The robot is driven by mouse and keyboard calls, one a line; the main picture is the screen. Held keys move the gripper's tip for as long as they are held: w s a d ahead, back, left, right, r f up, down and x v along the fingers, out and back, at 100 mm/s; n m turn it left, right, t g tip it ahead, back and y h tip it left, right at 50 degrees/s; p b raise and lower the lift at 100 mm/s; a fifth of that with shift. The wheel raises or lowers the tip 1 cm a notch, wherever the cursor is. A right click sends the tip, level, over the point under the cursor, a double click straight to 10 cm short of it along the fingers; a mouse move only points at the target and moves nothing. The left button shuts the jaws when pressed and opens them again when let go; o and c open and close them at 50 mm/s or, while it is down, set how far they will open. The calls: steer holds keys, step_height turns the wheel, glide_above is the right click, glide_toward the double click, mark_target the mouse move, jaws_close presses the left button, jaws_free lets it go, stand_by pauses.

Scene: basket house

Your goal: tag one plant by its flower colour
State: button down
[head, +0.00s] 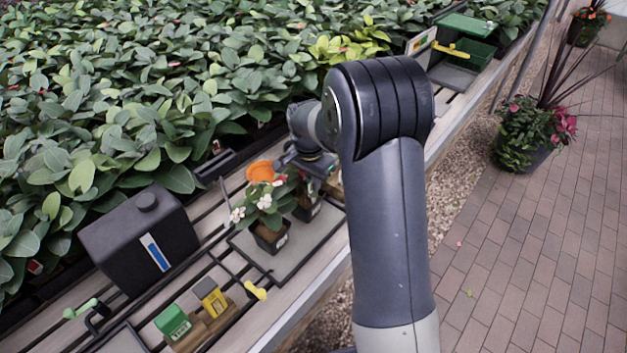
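A potted plant (268,200) with white and pinkish flowers stands in a small black pot on a grey tray (283,262). A second black pot (307,209) stands just right of it, partly hidden by my arm. An orange round thing (260,171) shows behind the flowers. A green block (173,322) and a yellow block (210,297), possibly tag holders, sit in a wooden stand at the front. My gripper (308,172) is over the plants at the tray's far side. Its fingers are mostly hidden, so I cannot tell whether it holds anything.
A black canister (140,240) stands left of the tray. A small yellow piece (255,290) and a green-handled tool (82,308) lie nearby. Dense foliage (120,90) fills the back. A green bin (468,45) is at the far end. A brick path (530,260) runs right.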

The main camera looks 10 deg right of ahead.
steer(key=shift+f, duration=0.1)
steer(key=shift+f+b, duration=1.3)
steer(key=shift+f, duration=0.4)
steer(key=c, duration=1.5)
jaws_free()
steer(key=shift+c, duration=0.2)
steer(key=r, duration=0.7)
steer(key=a+r, duration=0.1)
steer(key=r, duration=0.2)
steer(key=shift+s+r, duration=0.4)
